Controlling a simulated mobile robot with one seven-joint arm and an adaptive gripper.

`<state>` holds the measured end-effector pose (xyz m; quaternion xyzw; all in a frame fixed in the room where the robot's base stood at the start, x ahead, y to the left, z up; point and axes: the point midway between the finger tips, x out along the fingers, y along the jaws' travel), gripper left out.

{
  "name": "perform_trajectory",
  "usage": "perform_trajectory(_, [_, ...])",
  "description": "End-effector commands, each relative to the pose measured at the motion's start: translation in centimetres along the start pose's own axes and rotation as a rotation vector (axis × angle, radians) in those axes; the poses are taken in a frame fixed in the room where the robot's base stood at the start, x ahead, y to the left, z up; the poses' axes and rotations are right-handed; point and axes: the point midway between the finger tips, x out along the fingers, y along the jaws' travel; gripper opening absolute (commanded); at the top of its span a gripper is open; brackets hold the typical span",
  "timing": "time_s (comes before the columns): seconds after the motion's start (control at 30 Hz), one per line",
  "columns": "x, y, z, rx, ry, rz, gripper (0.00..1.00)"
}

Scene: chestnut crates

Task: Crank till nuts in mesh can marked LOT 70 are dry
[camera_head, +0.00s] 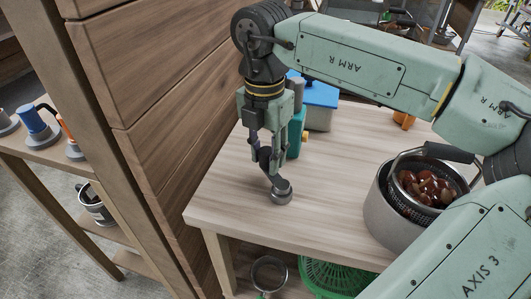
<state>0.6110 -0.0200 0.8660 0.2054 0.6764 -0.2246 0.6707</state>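A mesh can (456,188) full of brown chestnuts (428,187) sits inside a round metal pot (387,217) at the right of the table. A handle with a dark grip (448,152) arches over it. No lot marking is readable. My gripper (265,153) points down near the table's left side, well apart from the can. No crank can be made out for certain.
A blue-lidded container (319,95) and a teal item (295,135) stand behind my gripper. A wooden cabinet (165,60) rises close on the left. Handled pieces (36,125) sit on a side shelf. A green basket (335,277) is below the table. The table's middle is clear.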

Motion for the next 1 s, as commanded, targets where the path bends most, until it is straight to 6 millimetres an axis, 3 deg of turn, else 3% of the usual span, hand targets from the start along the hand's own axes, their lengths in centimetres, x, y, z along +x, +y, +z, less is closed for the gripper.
perform_trajectory(0.2, [0.0,0.1,0.0,-0.001,0.000,0.003,0.46])
perform_trajectory(0.57, [-0.6,0.1,0.0,0.000,-0.001,0.004,0.46])
perform_trajectory(0.67, [-1.9,0.1,0.1,0.001,-0.002,0.006,0.46])
perform_trajectory(1.0, [-8.9,0.1,0.0,0.000,-0.003,0.005,0.46])
